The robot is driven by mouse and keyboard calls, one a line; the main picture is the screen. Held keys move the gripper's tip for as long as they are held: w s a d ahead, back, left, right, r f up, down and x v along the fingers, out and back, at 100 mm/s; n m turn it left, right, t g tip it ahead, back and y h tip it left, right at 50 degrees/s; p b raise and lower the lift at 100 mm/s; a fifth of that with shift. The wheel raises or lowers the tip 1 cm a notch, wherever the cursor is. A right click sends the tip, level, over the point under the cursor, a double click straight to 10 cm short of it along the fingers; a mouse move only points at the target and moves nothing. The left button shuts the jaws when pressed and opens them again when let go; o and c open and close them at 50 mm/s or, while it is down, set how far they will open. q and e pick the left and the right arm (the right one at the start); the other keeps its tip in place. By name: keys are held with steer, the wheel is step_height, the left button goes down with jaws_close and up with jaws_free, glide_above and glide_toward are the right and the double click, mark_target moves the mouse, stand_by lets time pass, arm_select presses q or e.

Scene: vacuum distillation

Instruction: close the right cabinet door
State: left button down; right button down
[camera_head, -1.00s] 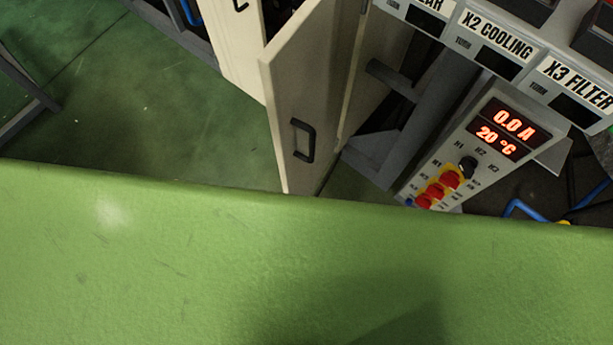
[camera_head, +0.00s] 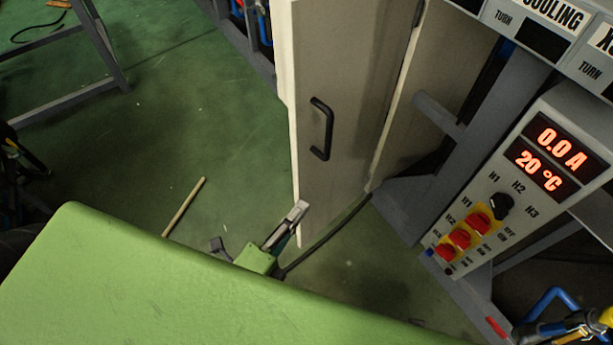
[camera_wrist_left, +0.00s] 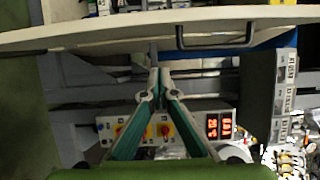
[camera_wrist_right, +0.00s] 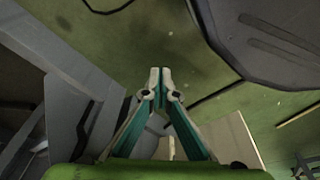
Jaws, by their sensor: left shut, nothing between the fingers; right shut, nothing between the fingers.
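The cream cabinet door (camera_head: 342,75) stands open in the head view, its free edge toward the left. Its black handle (camera_head: 321,128) faces me. My left gripper (camera_head: 301,206) is shut and empty at the door's lower left corner; I cannot tell whether it touches the door. In the left wrist view the shut left fingertips (camera_wrist_left: 154,72) point toward the door (camera_wrist_left: 110,33), which crosses the top, with its handle (camera_wrist_left: 215,43) to the right of them. My right gripper (camera_wrist_right: 159,72) is shut and empty above the floor in the right wrist view, outside the head view.
A control panel (camera_head: 520,222) with red displays and red switches is on the grey frame at the right. A grey table frame (camera_head: 68,108) stands at the upper left. A thin stick (camera_head: 184,207) lies on the green floor.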

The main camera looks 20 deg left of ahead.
mark_target(305, 174)
arm_select(q)
steer(key=w, duration=0.3)
steer(key=w+a, duration=0.1)
steer(key=w, duration=0.5)
steer(key=shift+w+a, duration=0.25)
steer(key=shift+a, duration=0.05)
arm_select(e)
steer(key=shift+s+d+f, duration=0.1)
steer(key=shift+s+f, duration=0.4)
steer(key=shift+f, duration=0.4)
arm_select(q)
steer(key=shift+p, duration=0.3)
